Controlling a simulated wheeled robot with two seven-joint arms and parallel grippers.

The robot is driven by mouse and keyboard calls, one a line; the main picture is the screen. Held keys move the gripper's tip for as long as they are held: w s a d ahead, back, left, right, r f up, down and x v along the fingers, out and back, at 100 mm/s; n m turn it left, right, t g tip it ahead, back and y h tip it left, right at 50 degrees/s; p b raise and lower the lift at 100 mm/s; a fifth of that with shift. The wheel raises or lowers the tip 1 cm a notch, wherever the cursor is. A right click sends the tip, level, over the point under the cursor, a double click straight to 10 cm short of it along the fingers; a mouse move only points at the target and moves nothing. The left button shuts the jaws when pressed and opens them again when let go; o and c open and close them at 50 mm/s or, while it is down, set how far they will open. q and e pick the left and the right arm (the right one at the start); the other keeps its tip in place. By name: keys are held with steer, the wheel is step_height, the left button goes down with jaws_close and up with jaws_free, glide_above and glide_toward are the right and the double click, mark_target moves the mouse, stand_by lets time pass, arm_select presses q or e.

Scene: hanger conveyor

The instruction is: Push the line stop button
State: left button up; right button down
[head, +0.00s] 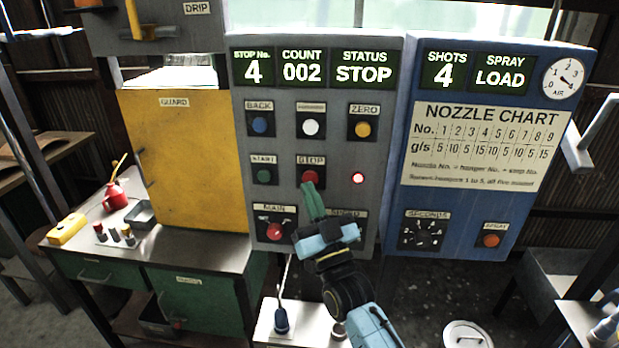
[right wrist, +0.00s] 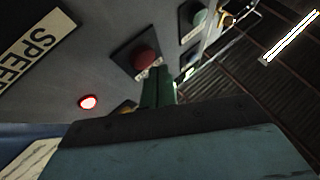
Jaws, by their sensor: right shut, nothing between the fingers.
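The line stop button (head: 309,177) is a red round button under a STOP label on the grey control panel (head: 335,235). In the right wrist view the red button (right wrist: 146,58) sits just beyond my fingertips. My right gripper (head: 314,190) has green fingers, shut and empty, with the tips at the lower edge of the button; I cannot tell whether they touch it. The fingers also show in the right wrist view (right wrist: 158,85). A red lamp (head: 358,179) glows right of the button. The status display (head: 363,73) reads STOP. My left gripper is not in view.
A green start button (head: 264,175) is left of the stop button. Blue, white and yellow buttons are above. The red main switch (head: 275,232) is below left. A blue spray panel (head: 470,215) stands to the right, a yellow guard (head: 185,160) to the left.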

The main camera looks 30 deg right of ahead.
steer(key=s+a, duration=0.1)
steer(key=s, duration=0.1)
steer(key=s+a+p, duration=0.1)
steer(key=s+a, duration=0.1)
steer(key=shift+s+r+p, duration=0.1)
steer(key=shift+p, duration=0.2)
steer(key=shift+d, duration=0.1)
step_height(320, 180, down, 20)
steer(key=w+a+n+g+y+b, duration=0.1)
steer(key=a+g+y+b, duration=0.1)
steer(key=g, duration=0.3)
steer(key=s+a+f+n+g+y+b, duration=0.1)
steer(key=s+f+g, duration=0.3)
steer(key=f, duration=0.8)
steer(key=s+a+f+g+b, duration=0.1)
steer(key=s+f+g, duration=0.3)
steer(key=f, duration=0.8)
steer(key=s+d+f+g+b, duration=0.15)
steer(key=s+f+g, duration=0.25)
steer(key=s+f, duration=1)
steer(key=s+d+f+g, duration=0.2)
steer(key=s+f, duration=0.3)
steer(key=s, duration=0.5)
steer(key=s+d+f+g+h+b, duration=0.1)
steer(key=s+f+g, duration=0.3)
steer(key=s, duration=0.6)
steer(key=shift+s+d+f+n+g, duration=0.3)
steer(key=shift+d+f+n+g, duration=0.1)
steer(key=shift+d+f, duration=0.25)
